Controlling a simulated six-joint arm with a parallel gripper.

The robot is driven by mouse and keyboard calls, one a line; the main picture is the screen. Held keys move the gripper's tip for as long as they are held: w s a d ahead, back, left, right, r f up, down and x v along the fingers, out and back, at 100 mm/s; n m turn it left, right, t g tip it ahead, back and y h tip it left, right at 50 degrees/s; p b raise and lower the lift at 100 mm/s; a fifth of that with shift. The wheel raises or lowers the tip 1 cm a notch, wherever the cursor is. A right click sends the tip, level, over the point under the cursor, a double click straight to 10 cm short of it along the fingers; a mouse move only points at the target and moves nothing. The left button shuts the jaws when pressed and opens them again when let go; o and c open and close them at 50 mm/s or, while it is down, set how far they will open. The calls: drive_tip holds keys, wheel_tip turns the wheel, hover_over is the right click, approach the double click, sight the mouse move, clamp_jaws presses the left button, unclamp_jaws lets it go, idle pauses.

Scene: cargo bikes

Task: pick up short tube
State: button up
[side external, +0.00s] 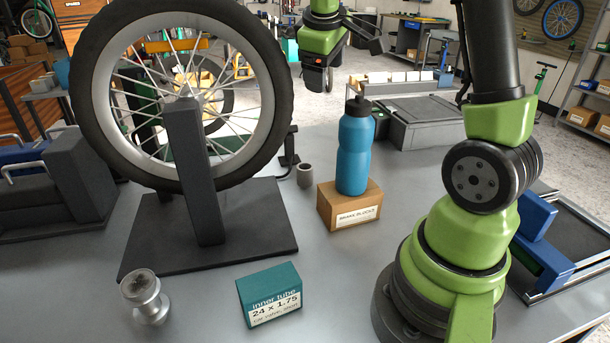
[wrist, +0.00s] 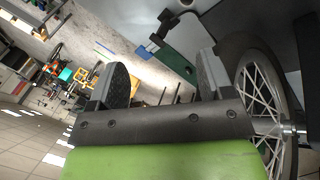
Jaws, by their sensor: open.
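My gripper (side external: 366,42) is high at the top centre of the side view, well above and apart from the tube. In the wrist view my gripper (wrist: 160,82) has its two dark fingers spread wide with nothing between them.
A spoked wheel (side external: 270,105) stands left of the tube on a dark base (side external: 265,240). A blue bottle (side external: 353,155) stands on a cardboard box (side external: 338,212) to the right. A teal inner-tube box (side external: 268,293) and a metal hub (side external: 147,297) sit in front.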

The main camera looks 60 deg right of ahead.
drive_tip(key=w+d+f+n+g, duration=0.1)
drive_tip(key=d+f+g, duration=0.1)
drive_tip(key=d+f, duration=0.35)
drive_tip(key=m+y, duration=0.1)
drive_tip(key=y, duration=0.3)
hover_over(306, 167)
wheel_tip(306, 167, down, 15)
drive_tip(key=shift+r, duration=0.1)
drive_tip(key=shift+d+f, duration=0.1)
drive_tip(key=shift+f, duration=3.1)
drive_tip(key=shift+c, duration=0.5)
drive_tip(key=c, duration=1)
